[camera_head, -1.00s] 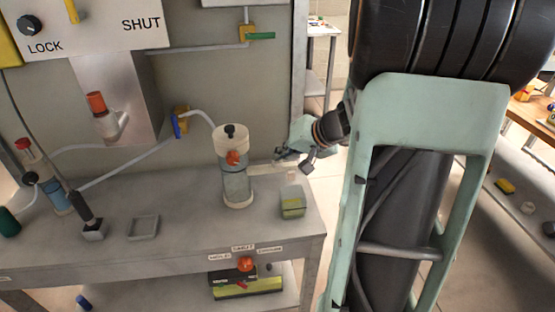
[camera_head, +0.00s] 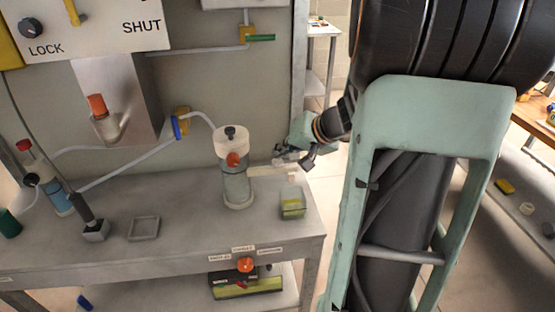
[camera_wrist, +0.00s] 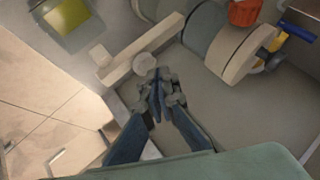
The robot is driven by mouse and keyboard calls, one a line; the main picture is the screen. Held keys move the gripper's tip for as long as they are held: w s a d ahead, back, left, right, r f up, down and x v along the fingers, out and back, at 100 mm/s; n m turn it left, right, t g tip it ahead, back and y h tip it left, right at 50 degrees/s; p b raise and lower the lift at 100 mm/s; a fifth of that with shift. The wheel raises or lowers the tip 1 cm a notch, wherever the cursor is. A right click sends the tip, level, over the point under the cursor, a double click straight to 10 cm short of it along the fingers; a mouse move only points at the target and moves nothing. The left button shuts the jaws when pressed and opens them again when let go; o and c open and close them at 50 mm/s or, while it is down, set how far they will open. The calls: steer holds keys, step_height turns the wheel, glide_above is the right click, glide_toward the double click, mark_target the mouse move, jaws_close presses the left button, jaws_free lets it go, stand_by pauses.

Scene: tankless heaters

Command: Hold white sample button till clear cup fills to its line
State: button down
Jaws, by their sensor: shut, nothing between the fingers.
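A clear cup (camera_head: 293,197) stands on the grey bench, right of the clear cylinder with a white cap (camera_head: 231,140). Yellow-green shows low in it; its line is too small to make out. The cup also shows at the top left of the wrist view (camera_wrist: 66,22). A pale arm (camera_head: 268,170) reaches from the cylinder toward the cup. A round white button (camera_wrist: 145,64) sits on its side in the wrist view. My gripper (camera_wrist: 158,78) is shut and empty, its fingertips right by the button; I cannot tell if they touch. It also shows in the head view (camera_head: 290,158).
An orange knob (camera_head: 233,159) is on the cylinder's front. A small grey tray (camera_head: 144,227) and a black probe in a block (camera_head: 94,231) stand to the left. Hoses run along the back panel. The bench's right edge is near the cup.

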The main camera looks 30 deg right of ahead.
mark_target(281, 162)
steer(key=shift+r, duration=0.3)
steer(key=shift+r+p, duration=1.4)
steer(key=shift+r, duration=1.15)
steer(key=shift+d+r, duration=0.1)
steer(key=shift+r, duration=0.05)
